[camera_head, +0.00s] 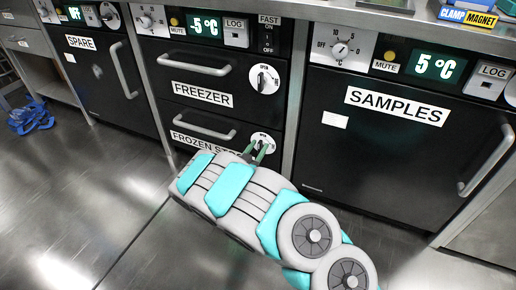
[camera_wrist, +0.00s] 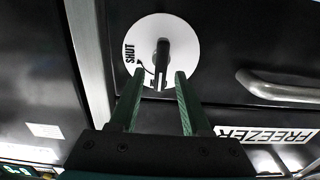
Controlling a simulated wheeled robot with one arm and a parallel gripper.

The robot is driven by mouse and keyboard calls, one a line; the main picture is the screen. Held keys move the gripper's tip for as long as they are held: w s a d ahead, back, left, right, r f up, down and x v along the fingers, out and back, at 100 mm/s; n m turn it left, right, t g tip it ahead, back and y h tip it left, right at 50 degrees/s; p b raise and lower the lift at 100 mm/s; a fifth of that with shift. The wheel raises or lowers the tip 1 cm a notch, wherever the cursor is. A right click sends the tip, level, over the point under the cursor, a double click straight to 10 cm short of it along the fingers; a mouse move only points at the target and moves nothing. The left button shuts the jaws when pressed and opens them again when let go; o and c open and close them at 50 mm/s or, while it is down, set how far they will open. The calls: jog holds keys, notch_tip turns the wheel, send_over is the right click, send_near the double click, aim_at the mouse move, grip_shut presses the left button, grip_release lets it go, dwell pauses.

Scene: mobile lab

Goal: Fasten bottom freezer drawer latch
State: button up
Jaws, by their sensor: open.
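The bottom freezer drawer (camera_head: 190,141), labelled "FROZEN STO…", looks closed in the head view, its label partly covered by my arm. Its latch (camera_head: 262,141) is a white disc with a dark lever, partly hidden by my gripper (camera_head: 259,150). In the wrist view, which is upside down, the latch disc (camera_wrist: 180,28) shows "SHUT" on its left side, and the dark lever (camera_wrist: 162,55) stands about vertical. My gripper (camera_wrist: 160,74) is open there, with one green finger on each side of the lever's near end. Whether either finger touches it I cannot tell.
The upper "FREEZER" drawer (camera_head: 160,82) has its own latch disc (camera_head: 264,79). The bottom drawer's bar handle (camera_wrist: 275,88) is right of the disc in the wrist view. The "SAMPLES" door (camera_head: 390,150) is right, the "SPARE" door (camera_head: 100,95) left. Blue items (camera_head: 31,117) lie at left.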

grip_shut()
dwell(0.3)
dwell(0.3)
